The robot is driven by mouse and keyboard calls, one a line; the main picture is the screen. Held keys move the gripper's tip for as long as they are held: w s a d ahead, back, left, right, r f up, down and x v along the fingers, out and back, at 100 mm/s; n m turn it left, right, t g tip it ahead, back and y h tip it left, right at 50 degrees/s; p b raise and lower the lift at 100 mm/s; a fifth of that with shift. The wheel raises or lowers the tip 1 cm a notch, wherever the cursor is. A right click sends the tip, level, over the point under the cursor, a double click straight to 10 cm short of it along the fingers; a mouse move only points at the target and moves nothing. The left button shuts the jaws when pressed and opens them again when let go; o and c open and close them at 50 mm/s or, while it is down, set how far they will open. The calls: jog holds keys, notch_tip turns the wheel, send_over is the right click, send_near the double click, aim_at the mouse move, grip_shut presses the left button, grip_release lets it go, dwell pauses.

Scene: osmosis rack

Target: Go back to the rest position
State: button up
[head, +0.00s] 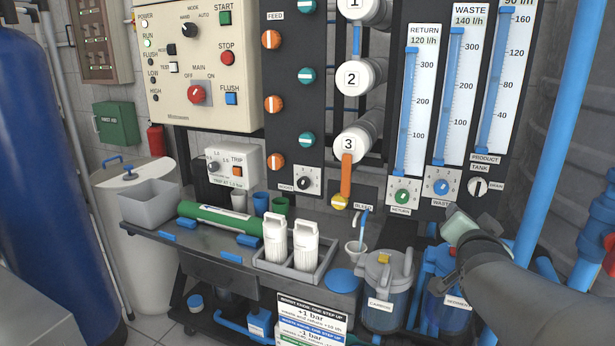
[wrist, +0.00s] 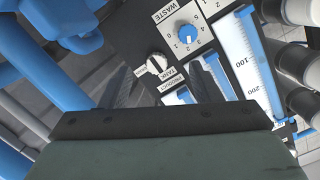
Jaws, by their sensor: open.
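My gripper (wrist: 163,88) is open in the wrist view, with its two dark fingers apart and nothing visible between them but the panel behind. The small product tank/drain selector knob (wrist: 157,64) appears between and beyond the fingertips. The blue waste knob (wrist: 188,34) is above it. In the head view my grey arm comes in from the lower right, and its pale end (head: 461,224) is in front of the panel's lower right, below the blue waste knob (head: 441,187). The fingers cannot be made out there.
The flow meter panel (head: 399,60) stands behind my gripper. A blue vertical pipe (head: 562,110) and blue fittings are close at right. Clear filter housings (head: 387,290) stand below left. The bench (head: 205,262) holds a tray with two white bottles and a green cylinder.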

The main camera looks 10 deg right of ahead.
jog(key=a+n+g+y+p, duration=0.35)
jog(key=a+p, duration=0.35)
jog(key=a, duration=0.3)
jog(key=s+a+f+n+g+y+p, duration=0.1)
jog(key=s+a+n+g+y+p, duration=0.4)
jog(key=s+a+n+g+p, duration=0.4)
jog(key=s+a+g+p, duration=0.1)
jog(key=s+a+p, duration=0.1)
jog(key=s+a, duration=0.4)
jog(key=shift+s+f, duration=0.3)
jog(key=shift+s, duration=1.15)
jog(key=shift+a, duration=0.1)
